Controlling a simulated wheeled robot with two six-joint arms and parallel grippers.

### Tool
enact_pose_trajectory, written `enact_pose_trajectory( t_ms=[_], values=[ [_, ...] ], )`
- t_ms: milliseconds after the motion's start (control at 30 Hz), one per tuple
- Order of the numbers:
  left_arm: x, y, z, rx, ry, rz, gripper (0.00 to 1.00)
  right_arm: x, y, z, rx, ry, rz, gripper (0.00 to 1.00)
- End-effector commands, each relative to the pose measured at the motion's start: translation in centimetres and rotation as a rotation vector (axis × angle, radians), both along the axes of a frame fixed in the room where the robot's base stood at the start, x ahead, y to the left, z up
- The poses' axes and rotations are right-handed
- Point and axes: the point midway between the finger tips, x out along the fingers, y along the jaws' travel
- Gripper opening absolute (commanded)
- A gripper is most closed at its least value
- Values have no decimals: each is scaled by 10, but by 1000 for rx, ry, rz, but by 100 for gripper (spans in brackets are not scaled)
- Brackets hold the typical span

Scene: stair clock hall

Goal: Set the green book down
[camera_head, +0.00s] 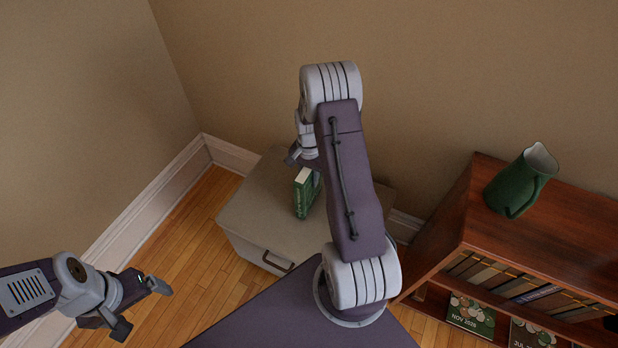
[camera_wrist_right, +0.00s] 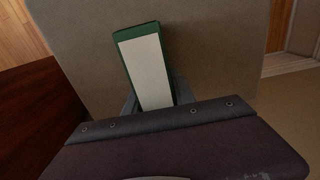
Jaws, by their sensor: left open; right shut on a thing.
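The green book (camera_head: 304,196) stands upright at the grey-beige cabinet top (camera_head: 262,196), partly hidden behind my right arm. In the right wrist view its pale page edge and green cover (camera_wrist_right: 145,66) point up at the camera, with the cabinet top (camera_wrist_right: 215,45) around it. My right gripper (camera_head: 306,160) is shut on the book; its fingers are mostly hidden in both views. I cannot tell if the book's lower edge touches the cabinet top. My left gripper (camera_head: 138,304) is open and empty at the lower left, above the floor.
A dark reddish wooden bookcase (camera_head: 570,235) stands at the right with a green jug (camera_head: 521,181) on top. Books and magazines (camera_head: 470,314) fill its shelves. Walls close off the back and left. The wooden floor (camera_head: 190,265) left of the cabinet is clear.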

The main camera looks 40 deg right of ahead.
Motion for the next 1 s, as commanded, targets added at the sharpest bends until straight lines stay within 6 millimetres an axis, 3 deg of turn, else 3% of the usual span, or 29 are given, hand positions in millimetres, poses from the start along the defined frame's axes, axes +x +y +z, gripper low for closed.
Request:
enact_pose_trajectory(
  t_ms=[133, 167, 233, 600, 1000],
  values=[
    [0, 0, -1, 0, 0, 0, 89, 0, 0, -3, 0, 0, 0, 0],
    [0, 0, -1, 0, 0, 0, 89, 0, 0, -4, 0, 0, 0, 34],
    [0, 0, -1, 0, 0, 0, 89, 0, 0, -3, 0, 0, 0, 53],
    [0, 0, 3, 0, 0, 0, 89, 0, 0, 5, 0, 0, 0, 53],
    [0, 0, 31, 0, 0, 0, 89, 0, 0, 100, 0, -1, 0, 53]
  ],
)
